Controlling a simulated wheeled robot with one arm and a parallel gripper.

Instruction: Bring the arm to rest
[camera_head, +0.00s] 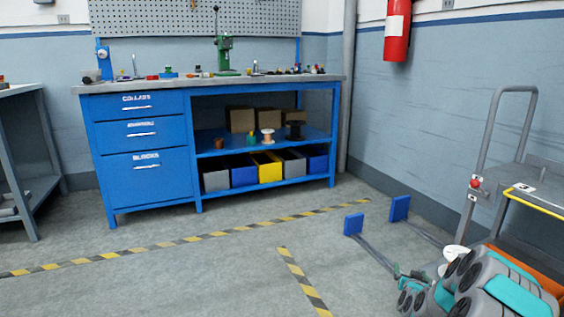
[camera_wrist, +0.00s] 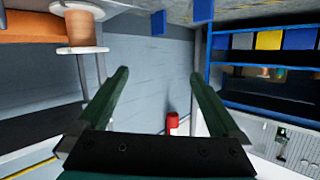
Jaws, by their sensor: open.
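My gripper (camera_wrist: 160,73) shows in the wrist view with its two dark green fingers wide apart. In the head view my grey and teal arm (camera_head: 478,285) is folded at the bottom right, in front of the cart (camera_head: 480,195). The gripper end there is small and partly hidden. A copper-coloured spool (camera_wrist: 82,38) with pale flanges is at the upper left of the wrist view, apart from the fingers. A pale round flange also shows beside my arm in the head view (camera_head: 455,251).
A blue workbench (camera_head: 145,173) with drawers, bins and small parts stands at the back. Two blue blocks (camera_head: 354,224) on grey bars are low in front of the cart. A red extinguisher (camera_head: 397,32) hangs on the wall. The taped floor (camera_head: 170,285) is clear.

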